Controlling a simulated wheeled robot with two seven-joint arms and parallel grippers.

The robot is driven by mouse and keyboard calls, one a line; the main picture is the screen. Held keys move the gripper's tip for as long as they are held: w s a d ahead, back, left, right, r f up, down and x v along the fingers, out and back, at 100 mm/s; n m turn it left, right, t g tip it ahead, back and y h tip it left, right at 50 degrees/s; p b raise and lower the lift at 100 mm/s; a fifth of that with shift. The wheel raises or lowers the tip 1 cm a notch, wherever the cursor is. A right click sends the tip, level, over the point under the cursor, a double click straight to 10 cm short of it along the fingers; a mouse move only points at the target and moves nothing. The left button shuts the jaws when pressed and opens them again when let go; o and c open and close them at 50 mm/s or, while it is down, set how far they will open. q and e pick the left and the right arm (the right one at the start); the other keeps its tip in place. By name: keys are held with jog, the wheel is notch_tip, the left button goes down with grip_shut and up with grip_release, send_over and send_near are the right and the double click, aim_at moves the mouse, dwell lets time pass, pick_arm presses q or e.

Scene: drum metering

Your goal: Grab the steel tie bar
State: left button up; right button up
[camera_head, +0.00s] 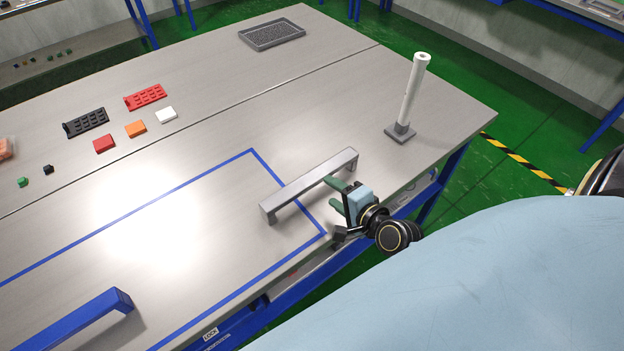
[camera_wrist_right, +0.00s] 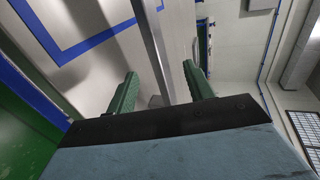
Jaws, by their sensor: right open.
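The steel tie bar (camera_head: 308,181) is a grey bridge-shaped bar with a short leg at each end. It stands on the table across the blue tape line near the front edge. My right gripper (camera_head: 339,194) is open beside the bar's right half, its green fingers pointing at it. In the right wrist view the bar (camera_wrist_right: 155,50) runs between the two open green fingers (camera_wrist_right: 162,85). The frames do not show clearly whether the fingers touch it. My left gripper is not in view.
A blue bar (camera_head: 75,322) stands at the lower left. A white post on a grey base (camera_head: 400,132) stands at the right corner. A dark tray (camera_head: 272,35), red rack (camera_head: 145,97), black rack (camera_head: 86,122) and several small blocks lie farther back. The taped area's middle is clear.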

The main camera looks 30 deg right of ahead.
aim_at(308, 177)
jog(key=x, duration=0.6)
jog(key=shift+w+f, duration=0.15)
jog(key=shift+w, duration=0.1)
jog(key=shift+b+x, duration=0.75)
jog(key=shift+x, duration=1.9)
jog(key=shift+d+f, duration=0.1)
jog(key=shift+f, duration=0.1)
jog(key=shift+s, duration=0.1)
grip_shut()
